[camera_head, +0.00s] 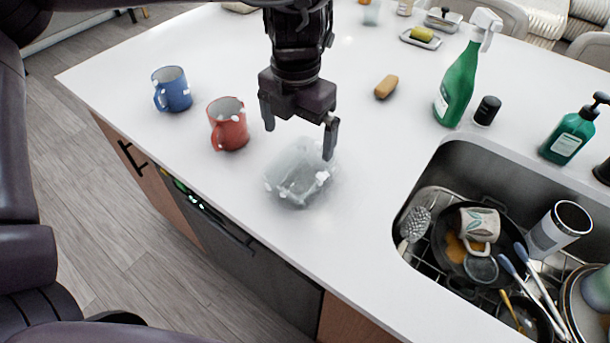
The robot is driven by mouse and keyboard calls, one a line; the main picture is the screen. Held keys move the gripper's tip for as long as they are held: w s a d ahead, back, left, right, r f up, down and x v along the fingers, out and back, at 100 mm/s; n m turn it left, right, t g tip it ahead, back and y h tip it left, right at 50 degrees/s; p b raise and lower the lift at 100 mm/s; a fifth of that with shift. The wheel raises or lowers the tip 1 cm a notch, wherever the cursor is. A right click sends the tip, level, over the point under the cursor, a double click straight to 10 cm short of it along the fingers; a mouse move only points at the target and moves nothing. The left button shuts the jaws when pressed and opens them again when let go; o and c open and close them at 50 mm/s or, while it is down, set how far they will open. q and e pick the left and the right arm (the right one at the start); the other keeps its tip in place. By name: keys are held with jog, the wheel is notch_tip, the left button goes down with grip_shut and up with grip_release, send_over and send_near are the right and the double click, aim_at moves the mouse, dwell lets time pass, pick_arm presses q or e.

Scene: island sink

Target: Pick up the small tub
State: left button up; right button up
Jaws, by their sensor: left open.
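The small tub (297,184) is a clear, see-through container on the white counter, near its front edge. My left gripper (300,139) is above and just behind the tub in the head view, pointing down, with its two fingers spread. The right fingertip overlaps the tub's far edge in the picture. I cannot tell whether it touches. Nothing is between the fingers. My right gripper is not in view.
A red mug (228,125) and a blue mug (172,90) stand left of the tub. A tan sponge (386,87), a green spray bottle (458,85) and a soap bottle (573,132) stand to the right. The sink (434,170) holds dishes. Counter around the tub is clear.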

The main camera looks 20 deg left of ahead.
pick_arm(q)
notch_tip(320, 180, down, 2)
jog(key=w, duration=0.1)
send_over(301, 183)
notch_tip(301, 183, down, 7)
jog(key=shift+r+p, duration=0.1)
jog(key=shift+p, duration=0.25)
jog(key=shift+c, duration=0.4)
jog(key=c, duration=0.8)
